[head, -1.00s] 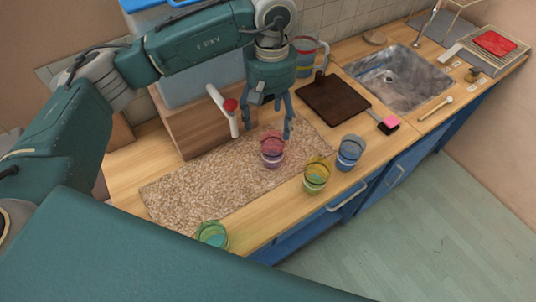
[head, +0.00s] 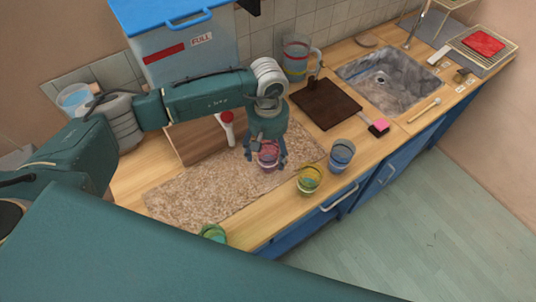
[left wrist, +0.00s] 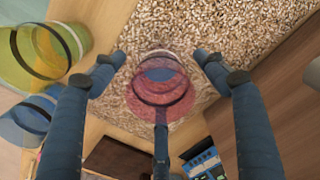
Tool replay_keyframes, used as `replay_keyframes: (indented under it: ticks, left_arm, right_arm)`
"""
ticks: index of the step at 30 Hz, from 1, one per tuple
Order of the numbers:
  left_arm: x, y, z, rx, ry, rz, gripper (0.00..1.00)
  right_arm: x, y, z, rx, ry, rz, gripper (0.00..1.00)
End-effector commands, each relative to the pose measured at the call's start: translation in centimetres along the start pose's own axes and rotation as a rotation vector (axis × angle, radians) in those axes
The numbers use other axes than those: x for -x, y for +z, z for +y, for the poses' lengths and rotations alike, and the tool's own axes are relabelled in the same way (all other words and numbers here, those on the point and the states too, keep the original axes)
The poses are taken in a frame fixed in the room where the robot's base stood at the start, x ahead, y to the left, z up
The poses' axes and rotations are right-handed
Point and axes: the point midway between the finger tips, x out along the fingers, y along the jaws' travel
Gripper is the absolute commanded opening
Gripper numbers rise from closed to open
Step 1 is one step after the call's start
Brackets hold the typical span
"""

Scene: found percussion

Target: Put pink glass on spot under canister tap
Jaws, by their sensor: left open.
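The pink glass (head: 269,156) stands on the speckled mat (head: 190,195). My left gripper (head: 266,164) is lowered over it, fingers open on either side. In the left wrist view the pink glass (left wrist: 160,88) sits between the spread fingers of the left gripper (left wrist: 162,62), with gaps at the two side fingers. Contact with the third finger cannot be told. The canister (head: 185,62), with a blue lid and a FULL label, is on a wooden stand (head: 195,145). Its white tap (head: 226,128) with a red knob is left of the gripper. No marked spot under it is discernible.
A yellow glass (head: 310,180) and a blue glass (head: 341,155) stand to the right near the counter's front edge; a green glass (head: 213,233) is at the front left. A dark board (head: 325,103), a pitcher (head: 296,58) and the sink (head: 385,80) are farther right.

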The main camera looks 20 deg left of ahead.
Motion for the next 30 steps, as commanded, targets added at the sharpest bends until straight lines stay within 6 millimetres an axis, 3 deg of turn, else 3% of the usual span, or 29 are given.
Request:
replay_keyframes:
  ticks: [5, 12, 15, 30]
  left_arm:
    - [-0.04, -0.02, 0.01, 0.000, 0.000, 0.001, 0.71]
    - [-0.01, -0.03, 0.00, 0.000, 0.000, 0.001, 0.23]
    - [0.06, -0.06, 0.03, 0.000, 0.001, 0.001, 0.10]
    - [0.70, -0.12, 0.08, 0.000, 0.003, 0.002, 0.10]
  right_arm:
    - [-0.09, -0.09, -0.65, -0.002, -0.007, 0.001, 0.40]
    - [-0.09, -0.07, -0.60, -0.002, -0.007, 0.000, 0.40]
    - [-0.08, -0.03, -0.42, -0.002, -0.005, 0.000, 0.40]
    - [-0.38, 0.09, 0.22, -0.001, 0.003, -0.001, 0.40]
